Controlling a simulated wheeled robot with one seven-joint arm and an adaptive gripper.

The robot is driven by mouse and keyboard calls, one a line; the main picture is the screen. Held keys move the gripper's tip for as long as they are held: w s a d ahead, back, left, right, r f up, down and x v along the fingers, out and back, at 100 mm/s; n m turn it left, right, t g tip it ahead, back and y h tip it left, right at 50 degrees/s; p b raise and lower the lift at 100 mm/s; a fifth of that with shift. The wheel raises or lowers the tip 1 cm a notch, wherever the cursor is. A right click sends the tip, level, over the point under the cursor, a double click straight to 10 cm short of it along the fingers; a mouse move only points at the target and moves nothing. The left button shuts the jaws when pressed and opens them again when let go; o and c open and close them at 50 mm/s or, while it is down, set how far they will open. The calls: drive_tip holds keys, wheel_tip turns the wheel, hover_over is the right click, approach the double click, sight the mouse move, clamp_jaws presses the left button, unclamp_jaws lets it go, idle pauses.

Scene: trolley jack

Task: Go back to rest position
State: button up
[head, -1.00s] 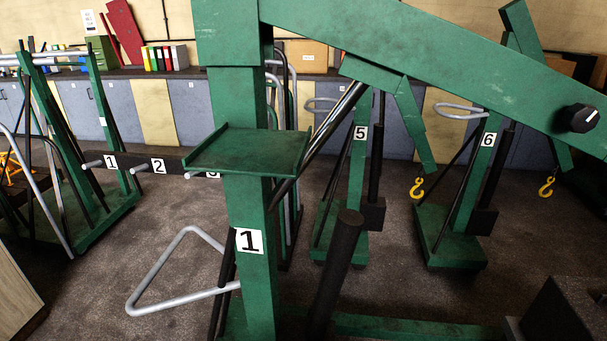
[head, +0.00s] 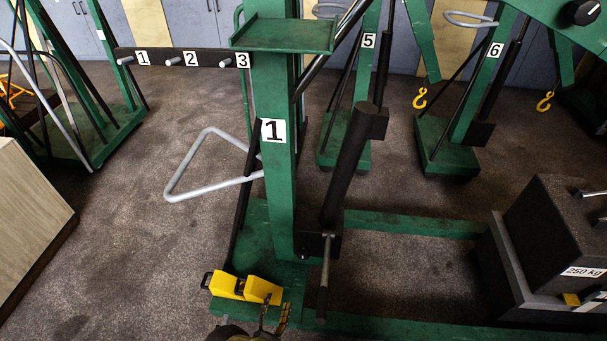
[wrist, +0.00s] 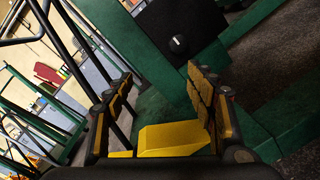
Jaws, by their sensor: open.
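My gripper (head: 272,318) shows at the bottom of the head view, low by the green base of the jack labelled 1 (head: 280,185). In the wrist view its two yellow-and-black fingers (wrist: 165,95) stand apart with nothing clearly held. A yellow wedge-shaped piece (head: 225,284) and a second yellow piece (head: 262,290) sit on the green base just beyond my gripper. Yellow wedge-shaped surfaces (wrist: 175,137) also show low between the fingers in the wrist view. Whether the fingers touch them, I cannot tell.
A dark block marked 250 kg (head: 555,235) stands at the right. A black lever (head: 325,280) hangs by the post. A grey triangular handle (head: 215,190) juts left. A wooden panel (head: 25,215) stands at far left. Floor between is clear.

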drive_tip(key=w+d+r+m+g+h+p, duration=0.1)
drive_tip(key=w+d+r+m+g+h, duration=0.25)
drive_tip(key=r, duration=0.65)
drive_tip(key=w+d+r+m+g+h, duration=0.2)
drive_tip(key=w+d+r+m+g, duration=0.15)
drive_tip(key=r, duration=0.55)
drive_tip(key=w+d+r+m+g+h+p, duration=0.1)
drive_tip(key=w+d+r+m+g+h, duration=0.2)
drive_tip(key=r, duration=0.7)
drive_tip(key=s+d+r+m+g+y+p, duration=0.1)
drive_tip(key=s+d+r+m+g, duration=0.2)
drive_tip(key=d+r, duration=0.45)
drive_tip(key=s+d+r+m+g+y+p, duration=0.1)
drive_tip(key=d+r+m+g+y, duration=0.3)
drive_tip(key=r, duration=0.7)
drive_tip(key=s+d+r+m+t+y+p, duration=0.1)
drive_tip(key=s+d+r+m+t+y, duration=0.1)
drive_tip(key=s+r, duration=0.9)
drive_tip(key=s+d+r+m+t+y+p, duration=0.1)
drive_tip(key=s+d+r+m+t+y, duration=0.2)
drive_tip(key=s+r, duration=0.8)
drive_tip(key=d+m+y, duration=0.2)
drive_tip(key=m, duration=0.1)
drive_tip(key=shift+s+d+m+p, duration=0.25)
drive_tip(key=shift+m+p, duration=0.15)
